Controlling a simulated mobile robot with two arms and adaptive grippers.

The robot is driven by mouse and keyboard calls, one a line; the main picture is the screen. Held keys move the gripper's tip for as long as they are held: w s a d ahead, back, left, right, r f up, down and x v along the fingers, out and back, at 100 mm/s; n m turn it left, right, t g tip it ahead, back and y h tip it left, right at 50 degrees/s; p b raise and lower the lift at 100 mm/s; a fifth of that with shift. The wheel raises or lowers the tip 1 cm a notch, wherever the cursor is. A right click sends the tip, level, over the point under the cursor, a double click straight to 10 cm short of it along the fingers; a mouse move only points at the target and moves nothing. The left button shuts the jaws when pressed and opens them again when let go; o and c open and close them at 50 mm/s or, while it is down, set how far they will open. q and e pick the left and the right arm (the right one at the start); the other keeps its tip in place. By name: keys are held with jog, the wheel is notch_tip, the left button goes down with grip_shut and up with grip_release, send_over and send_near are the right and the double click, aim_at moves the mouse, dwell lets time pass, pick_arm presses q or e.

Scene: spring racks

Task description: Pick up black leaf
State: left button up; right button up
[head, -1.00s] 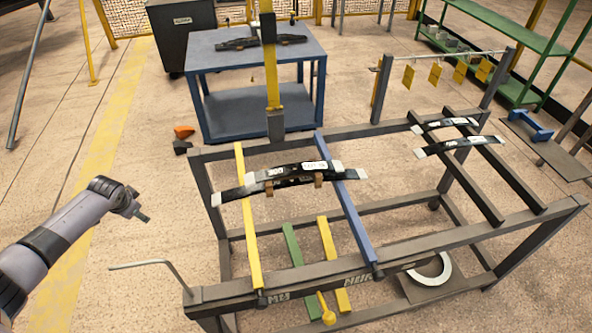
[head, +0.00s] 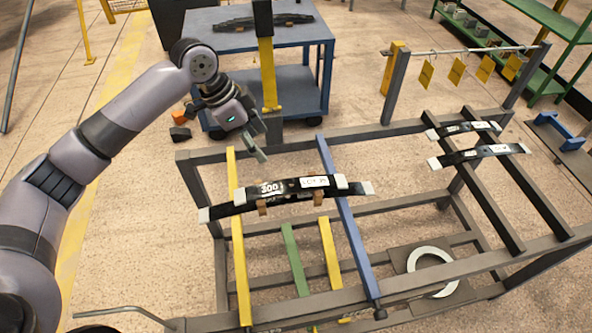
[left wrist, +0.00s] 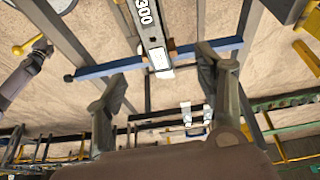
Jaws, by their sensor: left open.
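Black leaves lie stacked on the rack's yellow and blue bars in the head view. The upper black leaf (head: 290,187) has "300" lettering and pale ends. Two more black leaves (head: 465,130) (head: 480,155) rest on the dark rails at right. My left gripper (head: 258,142) is open and empty, above and behind the stack's left half. In the left wrist view an arm end (left wrist: 40,46), apparently my right gripper, is small at left; its jaws are unclear.
The metal rack (head: 460,275) fills the front. A blue table (head: 205,44) behind it holds another dark leaf stack (head: 262,23). An upright post (head: 268,75) stands between them, close to my left gripper. Yellow tags (head: 458,70) hang from a bar at right.

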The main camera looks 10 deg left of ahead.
pick_arm(q)
jog(key=p, duration=0.2)
send_near(291, 184)
jog(key=shift+a+x, duration=0.2)
jog(key=shift+x, duration=1.7)
jog(key=shift+f+p, duration=0.15)
jog(key=shift+p, duration=0.25)
jog(key=x, duration=0.2)
jog(key=p+x, duration=0.1)
jog(key=x, duration=0.1)
jog(key=shift+d+f+p, duration=0.15)
jog(key=shift+d+p, duration=0.15)
jog(key=shift+d, duration=0.05)
jog(key=shift+d+f, duration=0.1)
jog(key=shift+f, duration=0.15)
pick_arm(e)
jog(key=s+r, duration=0.4)
jog(key=shift+r, duration=0.2)
pick_arm(q)
jog(key=shift+c, duration=0.3)
